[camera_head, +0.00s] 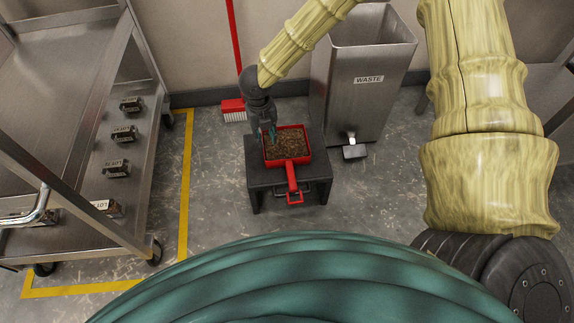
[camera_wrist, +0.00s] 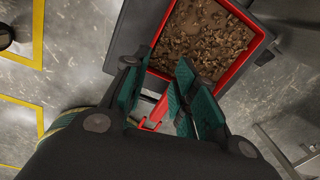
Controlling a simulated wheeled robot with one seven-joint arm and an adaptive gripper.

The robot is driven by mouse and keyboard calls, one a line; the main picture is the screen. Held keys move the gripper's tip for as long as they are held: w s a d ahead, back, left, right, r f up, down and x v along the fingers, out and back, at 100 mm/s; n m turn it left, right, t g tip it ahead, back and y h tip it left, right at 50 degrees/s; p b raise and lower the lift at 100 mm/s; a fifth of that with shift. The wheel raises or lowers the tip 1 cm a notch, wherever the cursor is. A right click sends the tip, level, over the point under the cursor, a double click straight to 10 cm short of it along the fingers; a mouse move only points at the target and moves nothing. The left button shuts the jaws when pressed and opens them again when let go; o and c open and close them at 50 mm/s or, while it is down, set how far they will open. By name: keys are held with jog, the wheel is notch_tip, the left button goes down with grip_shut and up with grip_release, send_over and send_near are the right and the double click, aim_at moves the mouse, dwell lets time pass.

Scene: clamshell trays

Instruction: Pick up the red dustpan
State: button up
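The red dustpan (camera_head: 309,147) lies flat on a low dark grey stool (camera_head: 262,185), filled with brown crumbs or debris. Its red handle (camera_head: 291,178) points toward me and reaches the stool's near edge. My gripper (camera_head: 266,136) is pointing down over the left part of the pan. In the wrist view the gripper (camera_wrist: 163,78) is open with its teal pads apart. The pan's red rim (camera_wrist: 252,70) lies beyond the fingertips, and part of the red handle (camera_wrist: 154,116) shows between the fingers. I see nothing held. The gap between fingers and dustpan is hard to judge.
A steel waste bin (camera_head: 362,85) with a pedal stands right behind the stool. A red broom (camera_head: 233,108) leans against the wall behind. A steel cart (camera_head: 60,130) with several labelled dark items is at left.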

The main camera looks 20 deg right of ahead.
jog(key=shift+w+a+m+b, duration=0.3)
jog(key=shift+w+m+b, duration=0.2)
jog(key=shift+w+m, duration=0.3)
jog(key=shift+m+y, duration=0.3)
jog(key=shift+f, duration=0.2)
notch_tip(320, 180, down, 5)
jog(key=b, duration=0.2)
jog(key=shift+b, duration=0.3)
jog(key=shift+s+a+f+b, duration=0.1)
jog(key=shift+s+f+b, duration=0.1)
jog(key=shift+f+b, duration=0.95)
jog(key=shift+s+f+b, duration=0.15)
jog(key=shift+f+b, duration=0.6)
jog(key=shift+f, duration=0.75)
jog(key=shift+r, duration=0.1)
grip_shut()
